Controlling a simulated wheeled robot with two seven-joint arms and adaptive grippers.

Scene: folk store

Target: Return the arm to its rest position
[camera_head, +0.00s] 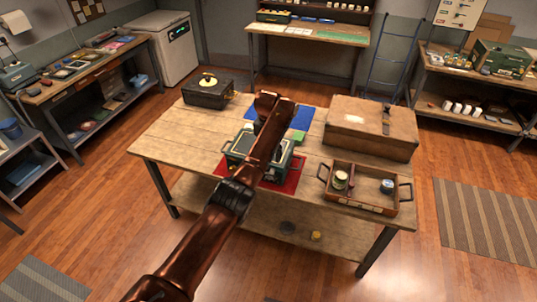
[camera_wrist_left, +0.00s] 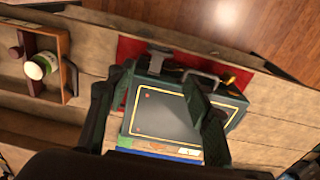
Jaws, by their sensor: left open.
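My left arm reaches in from the bottom of the head view over the wooden table. Its wrist end (camera_head: 272,112) is above the table's middle, hiding part of what lies below. In the left wrist view my left gripper (camera_wrist_left: 158,80) is open, its two dark fingers apart. Between and beyond them is a dark green box (camera_wrist_left: 160,115) with a grey, yellow-edged top and a handle. I see no object gripped. In the head view this box (camera_head: 238,148) stands on a red mat (camera_head: 291,181). My right gripper is not in view.
A wooden tray (camera_head: 360,203) with jars and a large wooden case (camera_head: 371,125) stand at the table's right. A black box (camera_head: 207,95) stands at back left, near a blue mat (camera_head: 303,118). The table's front left (camera_head: 175,150) is bare.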

